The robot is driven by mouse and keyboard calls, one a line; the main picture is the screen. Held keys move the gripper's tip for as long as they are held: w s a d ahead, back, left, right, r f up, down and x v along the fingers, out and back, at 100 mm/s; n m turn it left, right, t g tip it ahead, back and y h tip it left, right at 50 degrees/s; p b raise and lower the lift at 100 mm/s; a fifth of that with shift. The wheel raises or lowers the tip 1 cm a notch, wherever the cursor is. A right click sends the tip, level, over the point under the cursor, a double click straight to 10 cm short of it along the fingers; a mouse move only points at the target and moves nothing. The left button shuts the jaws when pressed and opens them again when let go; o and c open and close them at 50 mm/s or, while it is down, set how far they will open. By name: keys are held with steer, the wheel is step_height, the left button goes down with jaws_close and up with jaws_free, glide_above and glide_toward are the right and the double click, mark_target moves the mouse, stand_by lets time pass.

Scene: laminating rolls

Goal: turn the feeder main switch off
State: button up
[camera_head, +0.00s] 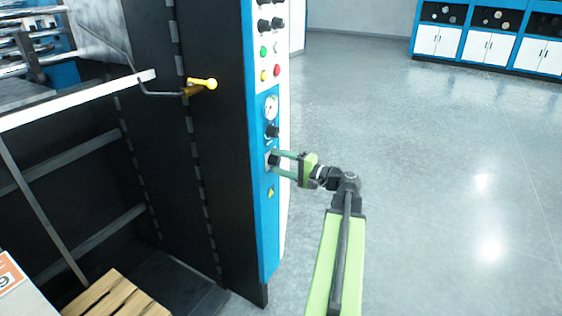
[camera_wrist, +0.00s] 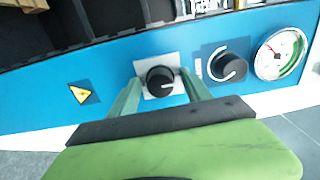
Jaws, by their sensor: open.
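A black rotary switch (camera_wrist: 160,82) on a pale square plate sits on the blue panel (camera_head: 262,225) of the machine. No readable label shows which switch it is; its white pointer mark points to the right in the wrist view. In the head view the switch (camera_head: 273,160) is partly covered by the fingertips. My gripper (camera_head: 276,162) is open, with its two green fingers reaching to the panel. In the wrist view the gripper (camera_wrist: 160,77) has one finger on each side of the switch; whether they touch it I cannot tell.
A second black knob (camera_wrist: 229,67) with a scale and a round gauge (camera_wrist: 276,55) are beside the switch, above it in the head view. A yellow warning sign (camera_head: 270,192) is below. A yellow-tipped lever (camera_head: 203,84) sticks out at left. The floor at right is clear.

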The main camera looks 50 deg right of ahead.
steer(key=v, duration=1.7)
steer(key=shift+s, duration=0.25)
